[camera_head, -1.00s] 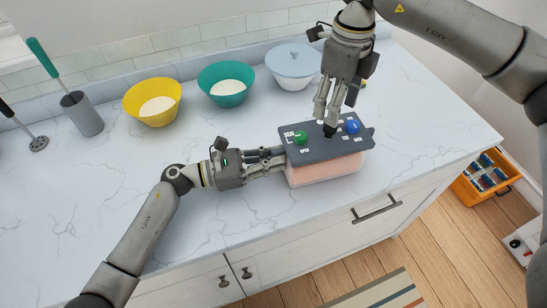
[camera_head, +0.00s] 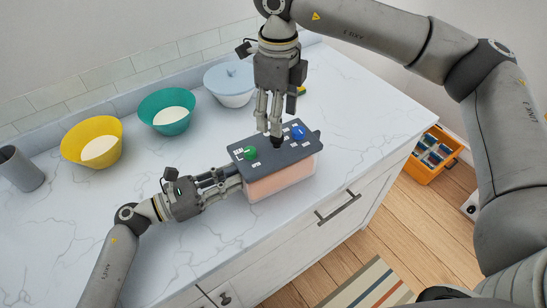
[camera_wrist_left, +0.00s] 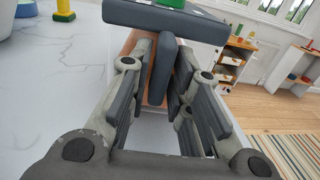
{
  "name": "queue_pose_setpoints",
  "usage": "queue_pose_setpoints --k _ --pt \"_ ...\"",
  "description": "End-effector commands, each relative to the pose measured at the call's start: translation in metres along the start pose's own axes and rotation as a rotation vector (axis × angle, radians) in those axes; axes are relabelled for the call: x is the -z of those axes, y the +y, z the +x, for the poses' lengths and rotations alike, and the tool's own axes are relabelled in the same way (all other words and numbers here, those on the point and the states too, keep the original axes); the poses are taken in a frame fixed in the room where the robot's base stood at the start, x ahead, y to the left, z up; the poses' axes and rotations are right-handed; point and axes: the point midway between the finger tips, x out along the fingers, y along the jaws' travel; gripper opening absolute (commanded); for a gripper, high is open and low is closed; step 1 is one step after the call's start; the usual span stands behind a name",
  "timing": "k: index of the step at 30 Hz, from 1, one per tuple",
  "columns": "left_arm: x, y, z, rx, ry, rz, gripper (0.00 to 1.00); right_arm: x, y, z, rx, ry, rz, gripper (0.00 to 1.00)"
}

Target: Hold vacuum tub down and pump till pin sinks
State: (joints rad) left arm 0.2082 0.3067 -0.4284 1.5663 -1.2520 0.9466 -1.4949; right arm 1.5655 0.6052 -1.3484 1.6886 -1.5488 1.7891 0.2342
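The vacuum tub (camera_head: 285,182) is a clear box with orange-pink contents and a dark grey lid (camera_head: 262,167). A green knob (camera_head: 250,153) and a blue knob (camera_head: 298,132) stand on the lid, with white markings beside them. A black pump piece (camera_head: 277,142) stands between them. My right gripper (camera_head: 270,132) points down at this piece; its grip is unclear. My left gripper (camera_head: 236,172) reaches the tub's left end. I cannot pick out the pin.
A grey cup (camera_head: 19,170) is at the left. The marble counter (camera_head: 85,215) is clear in front. An orange crate (camera_head: 432,155) is on the floor.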

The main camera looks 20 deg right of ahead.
Motion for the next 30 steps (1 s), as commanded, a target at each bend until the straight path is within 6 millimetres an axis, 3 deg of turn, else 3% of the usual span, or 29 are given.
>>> queue_pose_setpoints --k 3,14,17,30 --pt "0.0 0.0 0.0 0.0 0.0 0.0 0.37 0.0 0.0 0.0 0.0 0.0 0.0 0.54" --pt "0.0 0.0 -0.005 -0.001 0.001 0.0 0.37 0.0 0.0 0.0 0.0 0.0 0.0 0.54" --pt "0.001 0.001 -0.017 -0.002 0.002 0.0 0.37 0.0 0.0 0.0 0.0 0.0 0.0 0.54" --pt "0.001 0.0 -0.103 -0.002 0.002 -0.002 0.37 0.0 0.0 0.0 0.0 0.0 0.0 0.54"
